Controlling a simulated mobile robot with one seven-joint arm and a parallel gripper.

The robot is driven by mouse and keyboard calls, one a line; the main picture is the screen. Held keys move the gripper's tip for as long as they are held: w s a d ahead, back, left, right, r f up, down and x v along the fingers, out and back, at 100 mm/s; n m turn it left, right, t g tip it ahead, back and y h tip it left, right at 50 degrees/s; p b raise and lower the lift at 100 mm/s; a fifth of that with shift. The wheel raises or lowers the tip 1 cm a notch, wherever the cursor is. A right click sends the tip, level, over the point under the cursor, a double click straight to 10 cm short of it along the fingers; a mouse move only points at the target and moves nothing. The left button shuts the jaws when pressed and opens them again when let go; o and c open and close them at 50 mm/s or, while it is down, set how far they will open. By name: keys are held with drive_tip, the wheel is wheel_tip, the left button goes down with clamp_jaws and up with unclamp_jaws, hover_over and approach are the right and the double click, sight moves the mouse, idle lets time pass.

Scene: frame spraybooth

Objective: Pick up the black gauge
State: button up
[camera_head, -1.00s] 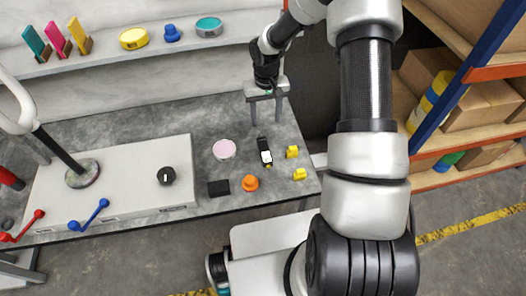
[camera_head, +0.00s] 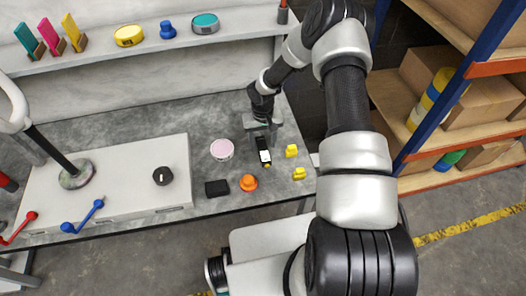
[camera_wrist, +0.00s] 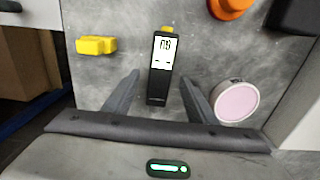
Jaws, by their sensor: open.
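The black gauge (camera_head: 264,151) is a slim black device with a white display, lying on the grey bench top. In the wrist view the gauge (camera_wrist: 160,70) shows digits on its screen and a yellow tip at its far end. My gripper (camera_head: 262,137) is over the back end of the gauge. In the wrist view my open gripper (camera_wrist: 158,82) has one finger on each side of the gauge's lower part, with a gap on both sides. Nothing is held.
A pink-topped round tin (camera_head: 222,149) lies left of the gauge. Yellow pieces (camera_head: 291,151) lie to its right. An orange knob (camera_head: 249,183) and a black block (camera_head: 217,188) lie nearer the front edge. A shelf (camera_head: 75,62) runs along the back.

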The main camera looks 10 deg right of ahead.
wheel_tip(320, 180, down, 2)
drive_tip(key=shift+f, duration=0.1)
drive_tip(key=c, duration=1.3)
